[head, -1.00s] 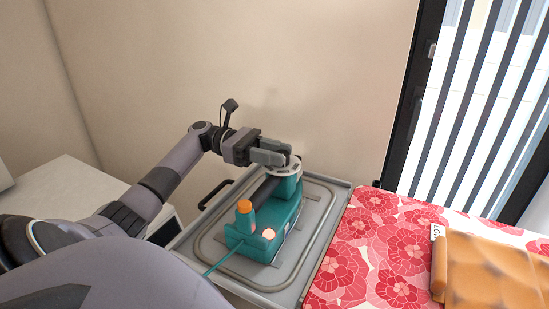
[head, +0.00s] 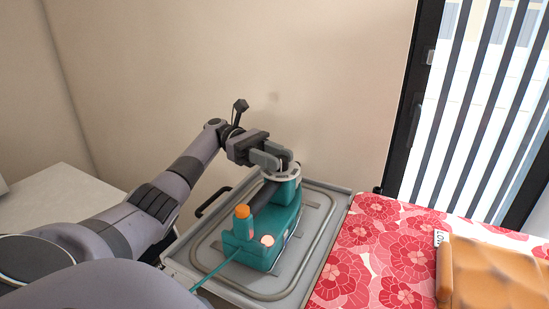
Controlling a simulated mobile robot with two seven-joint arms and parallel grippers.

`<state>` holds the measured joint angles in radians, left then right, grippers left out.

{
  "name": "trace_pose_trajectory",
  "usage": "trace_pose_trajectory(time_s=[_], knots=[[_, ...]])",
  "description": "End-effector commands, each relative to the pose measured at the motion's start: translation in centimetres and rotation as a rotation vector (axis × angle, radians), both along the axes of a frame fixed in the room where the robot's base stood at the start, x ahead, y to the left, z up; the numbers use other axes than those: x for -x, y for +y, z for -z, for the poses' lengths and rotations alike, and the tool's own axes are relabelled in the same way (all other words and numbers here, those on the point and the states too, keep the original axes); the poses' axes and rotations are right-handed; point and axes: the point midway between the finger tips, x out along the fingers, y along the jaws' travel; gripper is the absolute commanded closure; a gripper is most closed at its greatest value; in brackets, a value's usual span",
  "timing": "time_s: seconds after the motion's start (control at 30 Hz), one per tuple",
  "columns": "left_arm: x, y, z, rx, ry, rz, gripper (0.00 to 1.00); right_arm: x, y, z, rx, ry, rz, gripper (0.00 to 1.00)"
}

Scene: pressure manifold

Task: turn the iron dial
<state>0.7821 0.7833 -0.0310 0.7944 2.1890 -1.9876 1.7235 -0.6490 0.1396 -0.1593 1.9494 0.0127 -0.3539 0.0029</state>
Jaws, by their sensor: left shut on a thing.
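A teal manifold (head: 270,252) stands on a grey tray-like cart top. The dial (head: 283,173), a pale grey round disc, sits on top of the manifold's far end. My left gripper (head: 284,163) reaches in from the left and is shut at the dial's top; the fingers hide the part they hold. An orange cap (head: 242,211) stands on the manifold's near left side, with a pale round button (head: 267,240) beside it. My right gripper is not in view.
The cart top (head: 318,248) has a raised rail and a black handle (head: 212,203) at left. A flowered red cloth (head: 385,245) lies at right with an orange-brown padded thing (head: 490,270). A wall stands behind; a white surface (head: 60,205) is at left.

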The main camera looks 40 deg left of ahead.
Motion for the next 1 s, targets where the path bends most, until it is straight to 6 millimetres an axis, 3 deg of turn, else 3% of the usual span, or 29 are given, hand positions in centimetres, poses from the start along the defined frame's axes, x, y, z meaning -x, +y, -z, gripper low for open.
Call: trace_pose_trajectory(time_s=[0.23,0.27,0.3,0.33,0.73,1.0], knots=[[0.0,0.0,0.0,0.0,0.001,0.001,0.95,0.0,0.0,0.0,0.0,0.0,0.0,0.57],[0.0,0.0,0.0,0.0,0.001,0.001,0.55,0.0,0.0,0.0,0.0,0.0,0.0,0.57],[0.0,0.0,0.0,0.0,0.001,0.001,0.42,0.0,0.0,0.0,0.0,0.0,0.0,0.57],[0.0,0.0,0.0,0.0,0.001,0.001,0.39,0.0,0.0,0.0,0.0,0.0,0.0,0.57],[0.0,0.0,-0.9,-0.001,-0.002,0.0,0.39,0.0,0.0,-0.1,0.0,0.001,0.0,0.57],[0.0,0.0,-6.5,-0.002,-0.007,0.0,0.39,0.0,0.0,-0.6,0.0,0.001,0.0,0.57]])
